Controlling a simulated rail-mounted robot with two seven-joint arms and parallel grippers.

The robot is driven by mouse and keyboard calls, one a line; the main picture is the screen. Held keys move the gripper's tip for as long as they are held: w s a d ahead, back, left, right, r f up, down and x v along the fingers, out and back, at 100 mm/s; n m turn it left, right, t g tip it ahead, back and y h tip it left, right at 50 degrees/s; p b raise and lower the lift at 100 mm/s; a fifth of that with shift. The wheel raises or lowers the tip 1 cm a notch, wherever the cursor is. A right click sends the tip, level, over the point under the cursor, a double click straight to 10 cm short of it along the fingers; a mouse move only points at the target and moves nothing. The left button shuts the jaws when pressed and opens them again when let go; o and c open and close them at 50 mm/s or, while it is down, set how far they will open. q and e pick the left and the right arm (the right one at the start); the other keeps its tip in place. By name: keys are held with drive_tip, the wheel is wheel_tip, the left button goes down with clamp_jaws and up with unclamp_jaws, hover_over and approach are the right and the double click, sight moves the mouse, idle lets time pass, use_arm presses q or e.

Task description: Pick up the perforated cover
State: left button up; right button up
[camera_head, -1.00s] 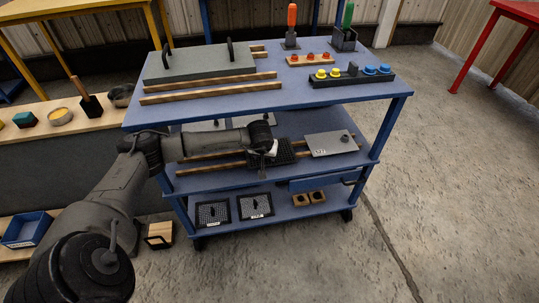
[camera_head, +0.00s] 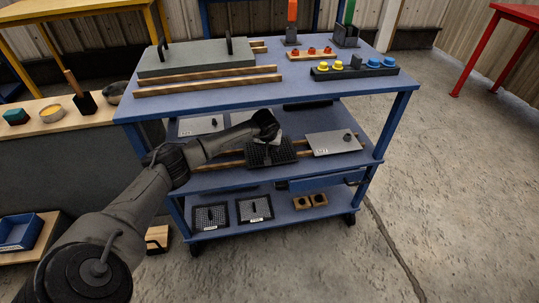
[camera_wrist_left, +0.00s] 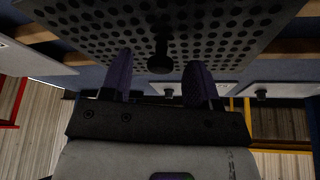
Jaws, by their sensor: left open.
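The perforated cover (camera_head: 280,155) is a dark plate with rows of holes, lying on wooden strips on the cart's middle shelf. In the left wrist view the perforated cover (camera_wrist_left: 90,25) fills the top, with a dark round knob (camera_wrist_left: 160,63) standing out from it. My left gripper (camera_head: 264,146) is over this cover in the head view. In the left wrist view my left gripper (camera_wrist_left: 160,82) is open, its two fingers on either side of the knob, with gaps visible. Whether the fingertips touch the cover is unclear. My right gripper is not in view.
A plain grey plate with a knob (camera_head: 333,144) lies right of the cover, another plate (camera_head: 201,125) behind left. The blue tabletop (camera_head: 300,95) overhangs the shelf. Mesh panels (camera_head: 210,217) and wooden blocks (camera_head: 310,200) sit on the bottom shelf.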

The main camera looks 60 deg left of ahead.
use_arm(q)
drive_tip(key=shift+w+a+f, duration=0.1)
drive_tip(key=shift+f, duration=0.2)
clamp_jaws()
idle(0.4)
